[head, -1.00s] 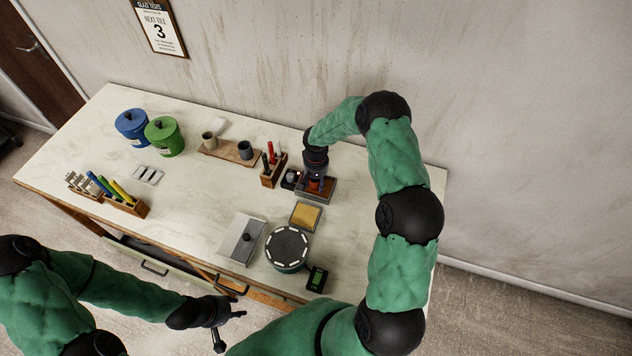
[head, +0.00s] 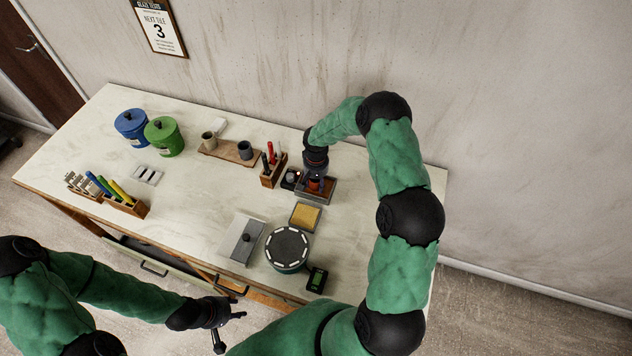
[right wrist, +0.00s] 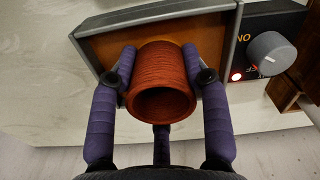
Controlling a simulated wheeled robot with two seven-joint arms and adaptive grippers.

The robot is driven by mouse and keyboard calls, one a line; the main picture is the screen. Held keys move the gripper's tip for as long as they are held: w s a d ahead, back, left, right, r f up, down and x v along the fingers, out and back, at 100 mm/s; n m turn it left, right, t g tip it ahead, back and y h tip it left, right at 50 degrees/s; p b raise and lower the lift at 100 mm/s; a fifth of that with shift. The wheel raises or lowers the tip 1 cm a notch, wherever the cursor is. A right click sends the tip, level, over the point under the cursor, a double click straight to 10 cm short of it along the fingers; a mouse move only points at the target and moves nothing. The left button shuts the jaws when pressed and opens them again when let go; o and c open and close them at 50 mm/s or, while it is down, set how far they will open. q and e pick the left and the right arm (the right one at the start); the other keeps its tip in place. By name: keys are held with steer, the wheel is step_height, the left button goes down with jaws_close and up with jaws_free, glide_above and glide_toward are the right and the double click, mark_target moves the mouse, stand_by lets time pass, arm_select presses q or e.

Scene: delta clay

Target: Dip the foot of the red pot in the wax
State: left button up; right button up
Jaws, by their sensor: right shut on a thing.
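The red pot (right wrist: 161,84) is a small ribbed cylinder with its open mouth facing the right wrist camera. My right gripper (right wrist: 163,88) is shut on it, one finger on each side. The pot is over the wax pan (right wrist: 102,49), a grey-rimmed tray with an amber surface; whether its foot touches the wax is hidden. In the head view the red pot (head: 314,185) shows under my right gripper (head: 315,177), over the pan (head: 323,197). My left gripper (head: 226,328) is off the table's front edge, empty, with its fingers spread.
A control box with a grey knob (right wrist: 271,53) and a lit red lamp adjoins the pan. A tool holder (head: 272,172) stands close to its left. In front lie a square yellow sponge tray (head: 305,215), a round turntable (head: 287,249) and a grey lidded box (head: 242,238).

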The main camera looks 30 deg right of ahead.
steer(key=shift+r, duration=0.1)
stand_by(0.5)
steer(key=shift+r+p, duration=0.5)
steer(key=shift+r, duration=1.15)
steer(key=shift+r+p, duration=0.45)
steer(key=shift+r, duration=1.1)
steer(key=shift+f, duration=0.1)
